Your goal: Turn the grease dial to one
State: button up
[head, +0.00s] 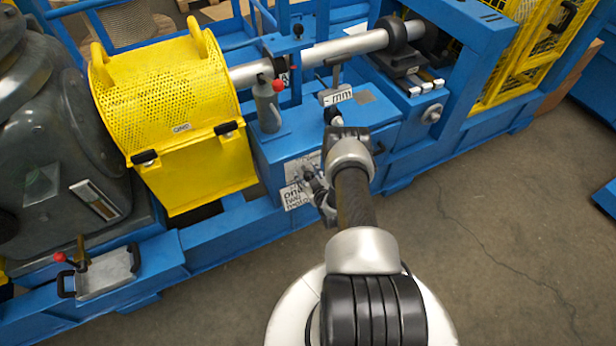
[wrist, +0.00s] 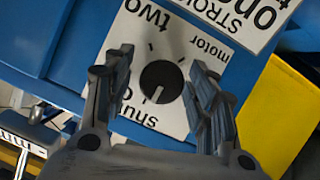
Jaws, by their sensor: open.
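In the wrist view a round black dial (wrist: 161,82) with a white pointer mark sits on a white plate (wrist: 133,38). The plate, seen rotated, reads "two" at the top, "motor" in small letters at the right, and part of "shut" at the bottom. The pointer mark points down, slightly left, towards the bottom word. My gripper (wrist: 162,64) is open, one finger on each side of the dial; I cannot tell whether they touch it. No label reading "grease" is legible. In the head view my gripper (head: 318,190) is at the blue housing's front, mostly hiding the dial.
A second white plate (wrist: 250,18) reading "STROKE" and "one" is beside the dial plate. In the head view a yellow perforated guard (head: 180,100) stands left of the blue housing (head: 275,150). A grey shaft (head: 345,48) runs behind. The floor (head: 500,240) at the right is clear.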

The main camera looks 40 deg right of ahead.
jog(key=shift+c, duration=0.4)
jog(key=c, duration=1)
jog(key=shift+s+d+m+t+y, duration=0.15)
jog(key=shift+m+t+y, duration=0.15)
jog(key=shift+m+y, duration=0.75)
jog(key=m+y, duration=0.1)
jog(key=m, duration=0.1)
jog(key=shift+m, duration=0.35)
jog(key=m+t+y, duration=0.2)
jog(key=m+y, duration=0.1)
jog(key=m, duration=0.1)
jog(key=shift+m, duration=0.3)
